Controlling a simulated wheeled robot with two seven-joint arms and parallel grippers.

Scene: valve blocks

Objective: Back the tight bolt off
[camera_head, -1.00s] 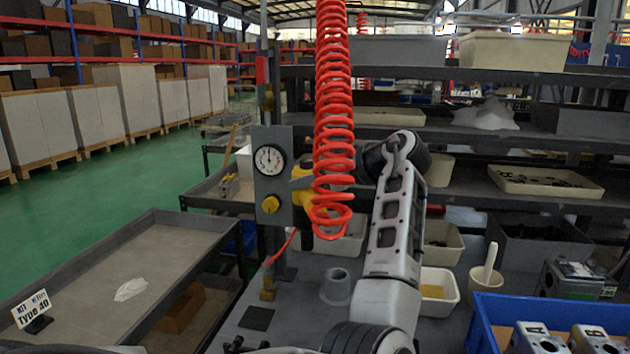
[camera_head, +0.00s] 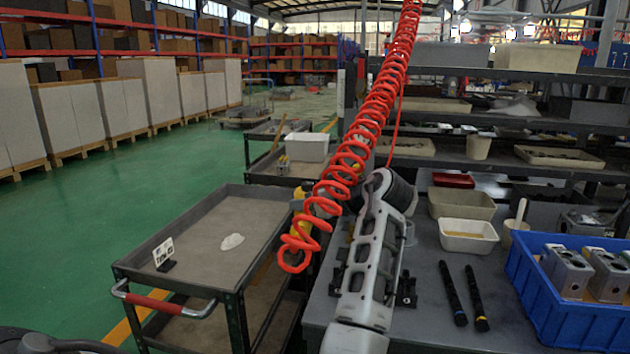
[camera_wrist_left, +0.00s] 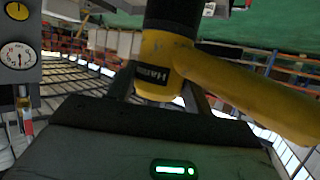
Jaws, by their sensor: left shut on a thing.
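My left gripper (camera_wrist_left: 160,92) is shut on a yellow-and-black power tool (camera_wrist_left: 235,90). In the head view, the tool's yellow body (camera_head: 301,232) shows beside the red coiled hose, near the bench's left edge. My own forearm and the hose hide the left gripper's fingers there. Two grey valve blocks (camera_head: 567,270) (camera_head: 606,272) stand in a blue crate (camera_head: 585,325) on the right. A black fixture (camera_head: 406,289) shows partly behind my arm on the bench. I cannot make out the tight bolt. My right gripper is in neither current view.
The red coiled hose (camera_head: 362,150) hangs in front of my arm. Two black rod-like tools (camera_head: 453,293) (camera_head: 478,298) lie on the bench. A cart (camera_head: 195,262) stands left, with a small sign. A gauge (camera_wrist_left: 17,55) shows in the wrist view. Cream bins (camera_head: 468,236) stand at the back.

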